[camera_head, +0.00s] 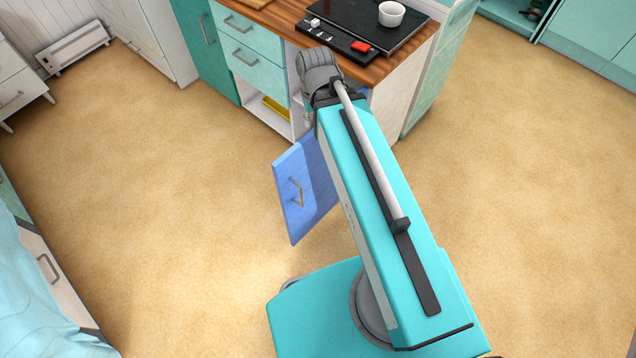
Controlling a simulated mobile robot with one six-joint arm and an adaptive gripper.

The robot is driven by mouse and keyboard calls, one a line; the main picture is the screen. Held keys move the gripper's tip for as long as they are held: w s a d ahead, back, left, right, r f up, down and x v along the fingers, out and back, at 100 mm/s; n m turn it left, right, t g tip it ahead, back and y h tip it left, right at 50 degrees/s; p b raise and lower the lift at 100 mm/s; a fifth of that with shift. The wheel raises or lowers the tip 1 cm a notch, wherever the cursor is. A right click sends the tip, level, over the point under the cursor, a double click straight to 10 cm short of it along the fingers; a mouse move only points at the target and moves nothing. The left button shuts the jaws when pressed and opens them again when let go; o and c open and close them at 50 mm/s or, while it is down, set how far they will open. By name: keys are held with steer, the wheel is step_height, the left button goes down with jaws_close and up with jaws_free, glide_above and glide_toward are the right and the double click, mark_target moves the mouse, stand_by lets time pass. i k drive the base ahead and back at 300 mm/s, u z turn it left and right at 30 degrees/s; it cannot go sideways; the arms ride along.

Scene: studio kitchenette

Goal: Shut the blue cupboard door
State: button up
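The blue cupboard door (290,212) stands open, sticking out from the front of the wooden-topped counter unit into the room. Its face with a metal handle (297,192) is turned toward the left of the picture. My arm crosses in front of the door's right part, so its hinge side and the cupboard opening behind it are hidden. My arm reaches up from the base to a grey joint close to the counter's front edge. My gripper is not visible; whether it touches the door cannot be seen.
The counter (282,22) carries a black hob (372,27) with a white cup (391,13) and a red item (361,46). An open shelf (258,107) with something yellow is left of the door. Bare floor (160,180) lies left; bedding (30,290) is at lower left.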

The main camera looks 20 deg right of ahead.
mark_target(306, 189)
steer(key=u, duration=1.05)
steer(key=k, duration=0.7)
steer(key=z, duration=0.85)
steer(key=i, duration=1)
steer(key=z, duration=0.05)
